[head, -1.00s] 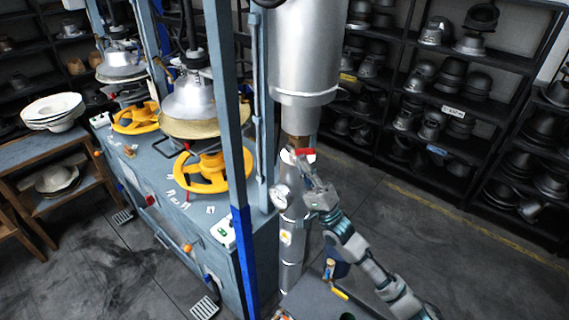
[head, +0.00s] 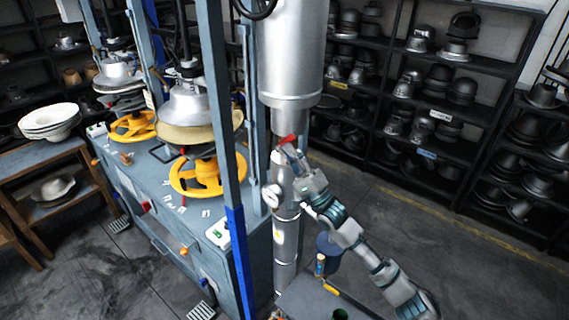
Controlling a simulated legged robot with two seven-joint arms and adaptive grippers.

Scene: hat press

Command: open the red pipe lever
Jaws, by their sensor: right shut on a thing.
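The red pipe lever (head: 286,140) is a small red handle on the upright silver pipe (head: 287,240), just below the wide metal cylinder (head: 290,55). My right gripper (head: 290,151) reaches up from the lower right and is shut on the red lever. Its fingers hide part of the lever. The red end points up and to the right in the picture. A round gauge (head: 271,195) sits on the pipe just below the gripper. My left gripper is not in view.
The hat press bench (head: 160,215) with yellow handwheels (head: 208,175) stands left of the pipe. A blue post (head: 238,260) rises close by. Shelves of hat moulds (head: 440,90) line the back; floor at right is clear.

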